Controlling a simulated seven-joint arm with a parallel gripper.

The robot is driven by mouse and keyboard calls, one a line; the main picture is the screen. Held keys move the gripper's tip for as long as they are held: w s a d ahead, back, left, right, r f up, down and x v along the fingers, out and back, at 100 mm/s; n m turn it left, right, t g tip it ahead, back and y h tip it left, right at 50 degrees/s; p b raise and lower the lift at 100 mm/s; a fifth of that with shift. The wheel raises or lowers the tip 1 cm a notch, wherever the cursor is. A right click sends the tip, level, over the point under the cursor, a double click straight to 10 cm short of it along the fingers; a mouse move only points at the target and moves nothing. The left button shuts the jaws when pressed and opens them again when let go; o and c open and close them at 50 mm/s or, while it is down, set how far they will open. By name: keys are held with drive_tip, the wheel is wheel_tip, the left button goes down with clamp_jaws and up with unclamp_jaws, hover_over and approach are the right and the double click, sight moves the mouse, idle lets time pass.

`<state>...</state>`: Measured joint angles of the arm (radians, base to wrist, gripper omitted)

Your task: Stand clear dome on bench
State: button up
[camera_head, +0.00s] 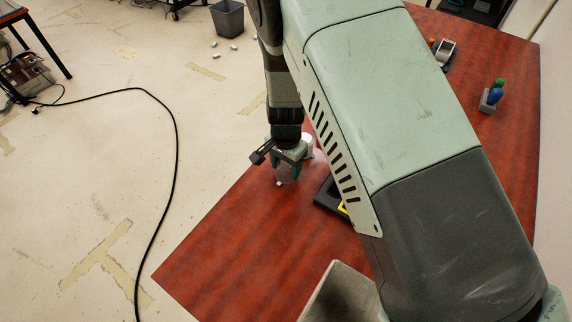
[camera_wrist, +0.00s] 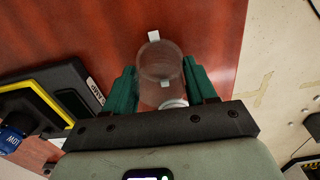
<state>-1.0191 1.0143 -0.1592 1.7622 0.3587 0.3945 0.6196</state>
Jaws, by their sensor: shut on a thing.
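The clear dome (camera_wrist: 160,64) is a see-through rounded cylinder between the two green fingers of my gripper (camera_wrist: 163,84) in the wrist view. The fingers are shut on its sides. In the head view the dome (camera_head: 283,174) shows faintly under my gripper (camera_head: 286,165), close over the red-brown bench (camera_head: 225,245). I cannot tell whether its lower edge touches the bench. A small white tag (camera_wrist: 154,36) shows at the dome's far end, and a white round thing (camera_wrist: 173,103) shows at its near end.
A black and yellow flat device (camera_wrist: 55,95) lies beside my gripper. A white object (camera_head: 308,146) stands just behind it. A block with blue and green items (camera_head: 491,96) and a grey device (camera_head: 444,52) stand at the far right. The bench's front left is clear.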

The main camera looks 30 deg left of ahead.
drive_tip(key=shift+f, duration=0.25)
drive_tip(key=o, duration=0.8)
drive_tip(key=shift+o, duration=0.2)
drive_tip(key=shift+r, duration=0.1)
wheel_tip(320, 180, up, 12)
drive_tip(key=w+d+r+t+y, duration=0.1)
drive_tip(key=w+d+r, duration=0.1)
drive_tip(key=d+r, duration=0.75)
drive_tip(key=w+d+r+t+y, duration=0.1)
drive_tip(key=w+d+r, duration=0.1)
drive_tip(key=d+r, duration=0.75)
drive_tip(key=s+d+r+t+h, duration=0.1)
drive_tip(key=s+d+r, duration=0.4)
drive_tip(key=s+d, duration=0.2)
drive_tip(key=s+d+r+t+h, duration=0.1)
drive_tip(key=s+d+r+t, duration=0.1)
drive_tip(key=s+d+r, duration=0.4)
drive_tip(key=s+d, duration=0.1)
drive_tip(key=d, duration=0.4)
drive_tip(key=shift+d+r+n+t, duration=0.15)
drive_tip(key=shift+r+n+t, duration=0.05)
drive_tip(key=shift+n+t, duration=0.1)
